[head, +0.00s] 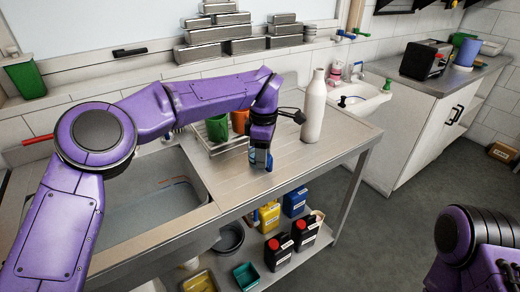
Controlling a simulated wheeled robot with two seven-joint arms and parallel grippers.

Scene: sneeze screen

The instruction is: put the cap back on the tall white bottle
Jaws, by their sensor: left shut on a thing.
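The tall white bottle (313,110) stands upright on the steel counter, with its narrow neck pointing up. No cap shows on its top. My left gripper (261,160) points down just above the counter, to the left of the bottle and apart from it. It is shut on a small blue thing (259,157), mostly hidden by the fingers; I cannot tell for sure that this is the cap. A dark part on a thin stem sticks out from the left wrist toward the bottle. My right gripper is out of view; only part of my right arm shows at the lower right.
Green (218,128) and orange (239,121) cups stand on a rack behind my left wrist. The sink (150,205) is at the left. A washbasin (362,98) lies right of the bottle. The front counter (300,165) is clear. Several containers stand on the shelf below.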

